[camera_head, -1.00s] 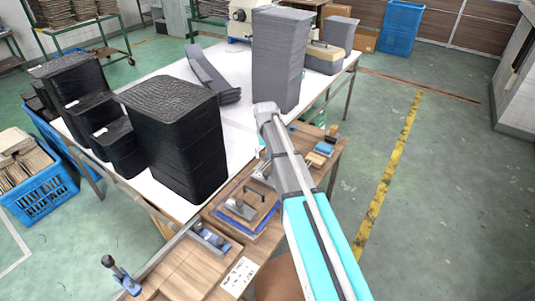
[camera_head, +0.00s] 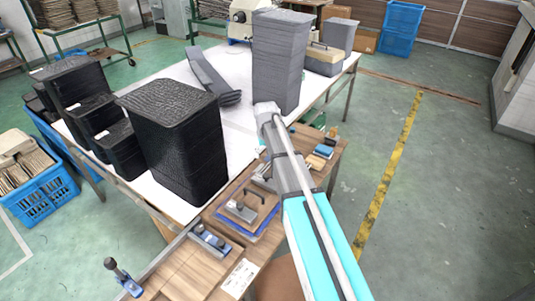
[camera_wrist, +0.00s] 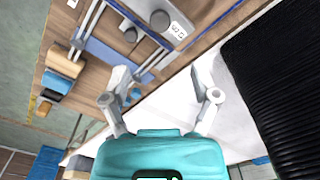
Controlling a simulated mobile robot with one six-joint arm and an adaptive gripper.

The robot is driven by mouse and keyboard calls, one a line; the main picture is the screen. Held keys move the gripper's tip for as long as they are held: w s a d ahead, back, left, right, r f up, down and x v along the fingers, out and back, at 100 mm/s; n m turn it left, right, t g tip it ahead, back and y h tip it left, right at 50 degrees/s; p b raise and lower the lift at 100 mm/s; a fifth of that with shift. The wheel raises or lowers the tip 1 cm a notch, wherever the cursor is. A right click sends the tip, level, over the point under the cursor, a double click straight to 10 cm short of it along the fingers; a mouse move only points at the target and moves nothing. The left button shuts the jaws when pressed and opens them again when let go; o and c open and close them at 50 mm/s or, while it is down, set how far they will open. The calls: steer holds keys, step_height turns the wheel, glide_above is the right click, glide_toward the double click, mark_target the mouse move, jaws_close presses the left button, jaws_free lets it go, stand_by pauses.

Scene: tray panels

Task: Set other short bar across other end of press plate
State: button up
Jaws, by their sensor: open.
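The press plate, as I take it, is a wooden board (camera_head: 246,222) with a metal block and a dark handle, lying over a blue edge on the wooden bench. A short metal bar with blue parts (camera_head: 210,239) lies nearer the front of the bench; I cannot tell whether it is the task's other short bar. In the head view my arm hides the gripper's tips and part of the bench.
A tall black tray stack (camera_head: 180,145) stands close left of the bench on the white table (camera_head: 232,133). A grey stack (camera_head: 277,65) stands farther back. Small blocks (camera_head: 322,151) lie at the bench's far end. A white paper (camera_head: 240,279) lies in front. Floor to the right is clear.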

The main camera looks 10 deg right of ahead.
steer(key=s, duration=2.4)
steer(key=shift+s+d, duration=0.15)
steer(key=shift+d, duration=0.15)
